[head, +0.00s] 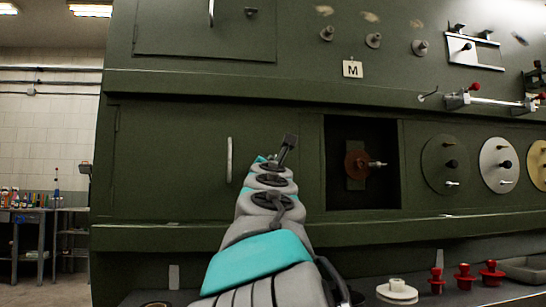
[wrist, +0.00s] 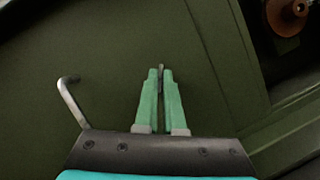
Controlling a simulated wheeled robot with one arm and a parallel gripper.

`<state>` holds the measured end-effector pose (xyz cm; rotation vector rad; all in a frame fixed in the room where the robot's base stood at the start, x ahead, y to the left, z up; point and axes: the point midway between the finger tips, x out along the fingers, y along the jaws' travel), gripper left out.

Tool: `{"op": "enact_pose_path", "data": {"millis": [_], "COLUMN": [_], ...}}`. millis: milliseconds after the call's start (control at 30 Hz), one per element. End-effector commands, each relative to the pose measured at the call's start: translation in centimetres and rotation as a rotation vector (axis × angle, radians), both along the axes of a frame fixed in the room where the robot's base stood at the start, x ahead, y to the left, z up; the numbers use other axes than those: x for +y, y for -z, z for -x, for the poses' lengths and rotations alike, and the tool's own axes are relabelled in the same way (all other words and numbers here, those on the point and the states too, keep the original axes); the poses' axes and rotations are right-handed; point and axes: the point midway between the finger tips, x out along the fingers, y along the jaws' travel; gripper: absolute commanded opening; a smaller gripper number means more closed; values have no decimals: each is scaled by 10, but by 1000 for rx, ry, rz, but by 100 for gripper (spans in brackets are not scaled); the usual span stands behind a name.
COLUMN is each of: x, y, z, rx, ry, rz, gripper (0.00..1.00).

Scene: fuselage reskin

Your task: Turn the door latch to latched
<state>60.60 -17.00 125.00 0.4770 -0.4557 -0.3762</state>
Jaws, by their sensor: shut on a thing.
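The dark green lower door (head: 170,150) stands closed in the panel, with a pale bar handle (head: 229,160) on it. The handle also shows in the wrist view (wrist: 72,100), left of my fingers. My gripper (head: 290,141) is in front of the door's right part. In the wrist view my green fingers (wrist: 161,78) are shut on a small metal piece, the latch (wrist: 161,68), whose tip shows between the fingertips. Most of the latch is hidden by the fingers, and I cannot tell its angle. In the head view the arm and gripper hide it.
Right of the door is an open recess (head: 388,128) with a rusty disc (head: 358,163). Round dials (head: 445,164) sit further right. A ledge (head: 160,238) runs below the door. Red knobs (head: 464,277) and a white round part (head: 397,291) stand at the front.

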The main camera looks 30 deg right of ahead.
Motion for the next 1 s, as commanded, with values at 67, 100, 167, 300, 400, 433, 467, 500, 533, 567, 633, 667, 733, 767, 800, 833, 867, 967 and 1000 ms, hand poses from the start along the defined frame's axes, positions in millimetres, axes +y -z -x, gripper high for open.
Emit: {"op": "enact_pose_path", "data": {"millis": [67,100,167,300,400,433,467,500,533,567,633,667,733,767,800,833,867,967,1000], "x": [3,4,3,4,3,4,4,4,4,4,4,3,3,3,3,3,3,3,3], "y": [-2,-1,-1,-1,-1,-1,-2,-2,-2,-3,-3,-2,-3,-3,-3,-3,-4,-4,-5], "z": [-2,-2,-2,-3,-2,-2,-2,-2,-1,-1,-2,-2,-2,-2,-2,-2,-2,-1,-1], "rx": [-20,-30,-45,-82,-110,-117,-125,-135,-144,-153,-169,-175,-194,-201,-210,-216,-222,-243,-250], "ry": [-6,-7,-7,-5,-5,-5,-6,-4,-3,-5,-4,-2,-4,-3,-2,-2,-2,-1,-2], "rz": [-72,-109,-166,-292,-384,-412,-438,-473,-501,-528,-591,-617,-677,-701,-733,-755,-775,-842,-864], "gripper": [0,0,0,0,0,0,0,0,0,0,0,0,0,0,0,0,0,0,0]}}
